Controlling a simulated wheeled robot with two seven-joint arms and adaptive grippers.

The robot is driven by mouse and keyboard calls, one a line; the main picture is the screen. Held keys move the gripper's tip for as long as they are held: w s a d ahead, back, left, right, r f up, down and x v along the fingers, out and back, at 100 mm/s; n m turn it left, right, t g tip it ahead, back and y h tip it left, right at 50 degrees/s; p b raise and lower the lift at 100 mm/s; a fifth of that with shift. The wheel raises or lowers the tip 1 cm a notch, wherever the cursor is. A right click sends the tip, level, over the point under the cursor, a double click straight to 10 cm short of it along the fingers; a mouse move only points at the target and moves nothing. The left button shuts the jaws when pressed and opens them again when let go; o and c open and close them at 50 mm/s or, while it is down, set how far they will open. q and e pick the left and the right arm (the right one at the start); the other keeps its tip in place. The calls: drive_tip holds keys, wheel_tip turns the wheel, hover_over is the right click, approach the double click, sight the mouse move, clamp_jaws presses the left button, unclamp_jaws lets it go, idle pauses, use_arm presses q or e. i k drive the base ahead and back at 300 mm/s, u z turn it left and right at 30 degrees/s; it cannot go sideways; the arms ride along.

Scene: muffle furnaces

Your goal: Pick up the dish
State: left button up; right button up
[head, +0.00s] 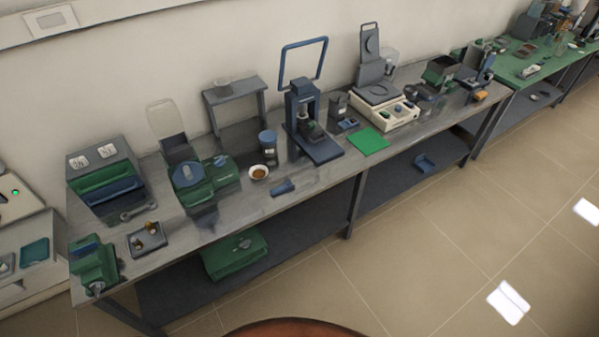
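A small white dish (259,173) with brown contents stands on the grey bench (228,219), a little left of the bench's middle. It sits between a green and blue device on its left and a dark blue press on its right. No gripper touches it. Neither of my grippers is in the head view.
Near the dish are a blue-lidded jar (267,142), a small blue block (283,188) at the front edge, the blue press (307,125) and the green device (205,180). A grey raised stand (236,92) is behind. The tiled floor (430,240) in front is clear.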

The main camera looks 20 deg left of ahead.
sight(257, 172)
drive_tip(key=z, duration=0.1)
drive_tip(key=i, duration=0.8)
drive_tip(key=u, duration=1.9)
